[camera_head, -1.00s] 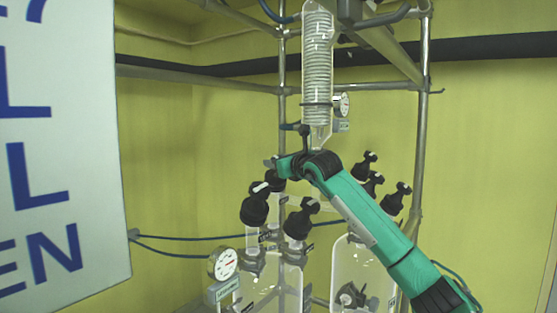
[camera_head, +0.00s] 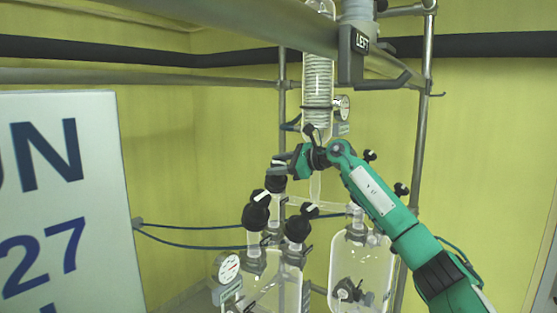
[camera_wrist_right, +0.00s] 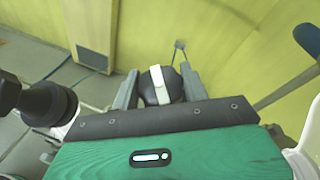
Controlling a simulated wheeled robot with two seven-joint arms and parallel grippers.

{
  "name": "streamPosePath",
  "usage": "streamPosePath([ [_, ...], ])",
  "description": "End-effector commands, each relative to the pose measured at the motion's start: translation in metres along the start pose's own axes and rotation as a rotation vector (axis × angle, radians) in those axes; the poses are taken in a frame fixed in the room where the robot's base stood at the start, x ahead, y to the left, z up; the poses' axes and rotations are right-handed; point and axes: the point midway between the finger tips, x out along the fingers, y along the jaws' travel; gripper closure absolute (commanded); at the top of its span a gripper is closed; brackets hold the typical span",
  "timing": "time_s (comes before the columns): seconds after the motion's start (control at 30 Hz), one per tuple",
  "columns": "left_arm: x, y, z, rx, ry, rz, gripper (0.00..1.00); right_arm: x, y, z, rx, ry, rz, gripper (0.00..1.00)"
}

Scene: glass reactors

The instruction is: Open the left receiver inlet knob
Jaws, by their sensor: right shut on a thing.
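My right gripper (camera_head: 280,166) reaches in from the right on a green arm. In the right wrist view its two grey fingers (camera_wrist_right: 159,75) are shut on a black knob with a white stripe (camera_wrist_right: 157,86). In the head view this appears to be the black knob (camera_head: 275,183) at the back of the left group, partly covered by the gripper. Two more black knobs, one to the left (camera_head: 257,212) and one to the right (camera_head: 299,226), sit above the left glass receiver (camera_head: 265,285). My left gripper is not in view.
A glass coil condenser (camera_head: 318,80) stands behind the gripper. A right glass vessel (camera_head: 360,265) has more knobs (camera_head: 402,189) above it. A large sign (camera_head: 65,200) is at left.

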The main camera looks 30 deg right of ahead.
Motion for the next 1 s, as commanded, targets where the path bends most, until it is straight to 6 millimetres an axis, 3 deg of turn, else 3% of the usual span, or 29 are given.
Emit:
streamPosePath([
  [0.7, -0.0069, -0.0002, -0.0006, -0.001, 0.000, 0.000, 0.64, 0.0002, 0.0004, -0.0013, -0.038, 0.003, 0.059, 0.78],
  [0.73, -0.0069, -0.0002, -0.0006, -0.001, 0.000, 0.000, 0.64, 0.0002, 0.0004, -0.0013, -0.038, 0.003, 0.059, 0.49],
  [0.8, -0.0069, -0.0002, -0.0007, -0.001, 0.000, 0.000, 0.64, 0.0002, 0.0004, -0.0012, -0.038, 0.003, 0.059, 0.35],
  [1.0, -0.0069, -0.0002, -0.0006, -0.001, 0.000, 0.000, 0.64, 0.0001, 0.0002, -0.0008, -0.038, 0.002, 0.059, 0.33],
])
